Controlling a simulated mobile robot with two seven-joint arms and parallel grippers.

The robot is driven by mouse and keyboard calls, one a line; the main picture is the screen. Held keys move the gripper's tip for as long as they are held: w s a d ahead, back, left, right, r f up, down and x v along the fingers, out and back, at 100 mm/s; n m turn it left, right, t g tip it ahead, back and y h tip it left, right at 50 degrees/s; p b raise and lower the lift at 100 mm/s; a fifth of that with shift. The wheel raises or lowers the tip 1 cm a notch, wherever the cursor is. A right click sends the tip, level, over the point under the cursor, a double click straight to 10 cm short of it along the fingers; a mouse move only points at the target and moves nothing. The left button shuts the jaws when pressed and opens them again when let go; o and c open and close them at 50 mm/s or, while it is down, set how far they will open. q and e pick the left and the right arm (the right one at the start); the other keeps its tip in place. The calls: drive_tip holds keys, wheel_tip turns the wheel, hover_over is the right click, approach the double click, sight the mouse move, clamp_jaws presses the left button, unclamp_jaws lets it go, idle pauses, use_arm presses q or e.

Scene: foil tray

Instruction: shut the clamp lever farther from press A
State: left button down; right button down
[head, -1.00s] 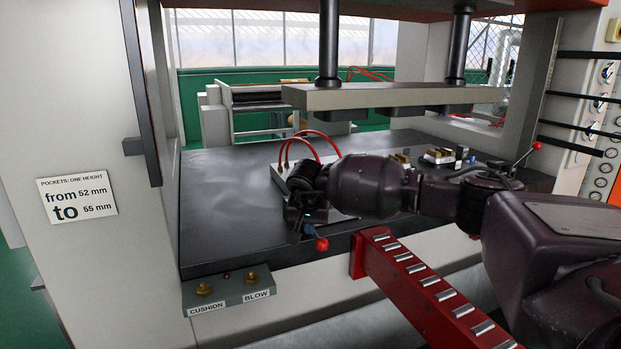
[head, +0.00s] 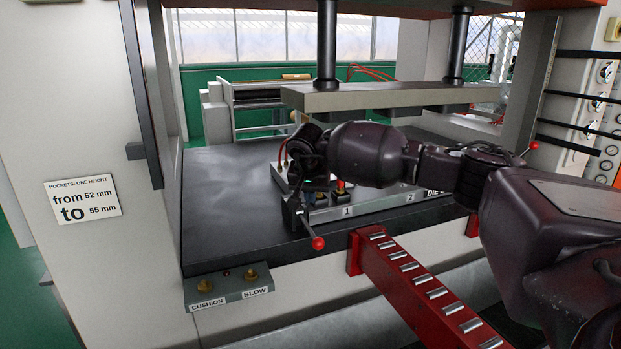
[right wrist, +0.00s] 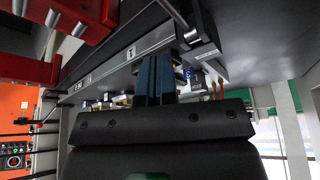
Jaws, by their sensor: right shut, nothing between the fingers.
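The near clamp lever (head: 309,229) is a dark arm with a red ball at the front left corner of the die plate (head: 385,206). It slopes down and outward over the bed's front edge. A second red-ball lever (head: 534,146) stands tilted up at the far right of the bed. My right gripper (head: 309,197) is shut and empty, above and behind the near lever's ball. In the right wrist view its blue fingers (right wrist: 155,76) are together beside the clamp (right wrist: 200,45); contact is unclear. My left gripper is out of view. No press A label shows.
The upper platen (head: 390,97) hangs over the dark bed (head: 225,205). A red roller rail (head: 405,275) juts from the front, with the CUSHION and BLOW button box (head: 228,287) to its left. The bed's left part is clear. My right arm hides part of the die.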

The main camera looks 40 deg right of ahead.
wheel_tip(320, 180, up, 11)
drive_tip(key=p, duration=0.3)
drive_tip(key=shift+p, duration=0.35)
idle(0.4)
drive_tip(key=shift+s, duration=0.1)
idle(0.4)
